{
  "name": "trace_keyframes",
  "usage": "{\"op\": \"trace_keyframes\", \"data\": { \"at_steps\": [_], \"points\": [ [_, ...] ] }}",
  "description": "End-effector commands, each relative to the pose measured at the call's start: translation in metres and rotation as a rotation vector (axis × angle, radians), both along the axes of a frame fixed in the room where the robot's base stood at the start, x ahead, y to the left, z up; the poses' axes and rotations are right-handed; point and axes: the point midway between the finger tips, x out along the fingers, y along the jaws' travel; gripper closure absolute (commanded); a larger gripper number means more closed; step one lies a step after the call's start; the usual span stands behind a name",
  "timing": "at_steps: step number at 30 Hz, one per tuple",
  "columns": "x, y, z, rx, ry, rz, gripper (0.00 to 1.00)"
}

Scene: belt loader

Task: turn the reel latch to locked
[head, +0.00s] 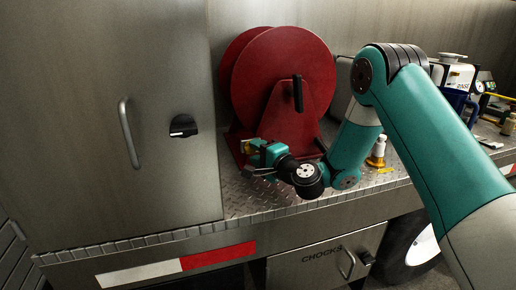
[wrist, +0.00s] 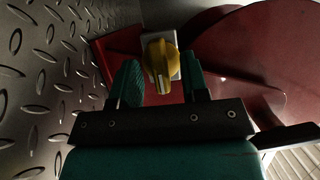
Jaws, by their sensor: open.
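The reel latch is a yellow knob (wrist: 160,64) on a pale plate, by the red base of the hose reel. In the wrist view it shows between my two fingertips, with a gap visible on each side. My gripper (wrist: 162,80) is open and empty. In the head view my gripper (head: 256,158) is low at the front left of the red reel (head: 275,75). A small yellow part of the latch (head: 247,146) shows there, mostly hidden by my gripper. I cannot tell how deep the knob sits between the fingers.
A grey cabinet door with a handle (head: 127,133) and a black knob (head: 183,126) stands to the left. The tread-plate deck (head: 245,202) lies below. A white and orange bottle (head: 378,151) stands right of my forearm. A drawer marked CHOCKS (head: 318,262) is below the deck.

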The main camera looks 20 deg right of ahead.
Motion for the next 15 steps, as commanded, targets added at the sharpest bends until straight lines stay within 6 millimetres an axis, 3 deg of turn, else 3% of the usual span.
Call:
{"op": "trace_keyframes", "data": {
  "at_steps": [5,10,15],
  "points": [
    [0.0000,-0.0002,-0.0005,0.000,0.000,0.000,0.58],
    [-0.0001,-0.0005,-0.0003,0.000,0.000,-0.001,0.98],
    [-0.0002,-0.0006,-0.0002,-0.001,0.001,-0.001,1.00]
  ]
}}
